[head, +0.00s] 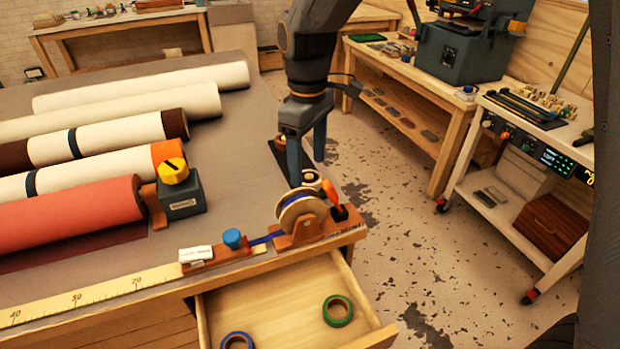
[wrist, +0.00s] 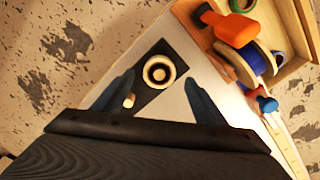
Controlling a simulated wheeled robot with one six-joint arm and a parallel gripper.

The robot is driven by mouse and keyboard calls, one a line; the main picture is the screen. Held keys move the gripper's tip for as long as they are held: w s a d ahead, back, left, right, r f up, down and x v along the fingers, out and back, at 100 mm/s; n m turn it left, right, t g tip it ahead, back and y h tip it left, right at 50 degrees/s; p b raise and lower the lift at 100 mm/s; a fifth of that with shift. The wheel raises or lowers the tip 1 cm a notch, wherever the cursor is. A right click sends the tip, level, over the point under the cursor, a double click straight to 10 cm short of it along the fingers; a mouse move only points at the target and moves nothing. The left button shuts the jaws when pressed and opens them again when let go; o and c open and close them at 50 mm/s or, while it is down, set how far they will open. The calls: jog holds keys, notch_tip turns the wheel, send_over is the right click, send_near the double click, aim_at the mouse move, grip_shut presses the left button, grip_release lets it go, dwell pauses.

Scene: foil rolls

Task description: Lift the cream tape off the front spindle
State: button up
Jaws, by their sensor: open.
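The cream tape (head: 311,180) is a small ring at the table's right corner, just behind the tape dispenser. In the wrist view the cream tape (wrist: 149,72) sits around a dark-centred spindle on a dark base plate (wrist: 178,62). A second, bare spindle with a pale tip (wrist: 129,101) stands on the same plate. My gripper (head: 308,172) points down over the plate. In the wrist view its open fingers (wrist: 160,77) are on either side of the cream tape, with a gap on each side. Whether the fingertips reach down to the tape's height is unclear.
A dispenser with an orange handle (head: 334,194) and a blue-cored reel (head: 300,218) stands close in front of the tape. An open drawer (head: 285,318) holds green and blue tape rings. Fabric-like rolls and a grey block with a yellow knob (head: 173,170) lie left.

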aim_at(309, 175)
jog(key=shift+f+p, duration=0.3)
jog(key=shift+f, duration=1.3)
jog(key=c, duration=1.1)
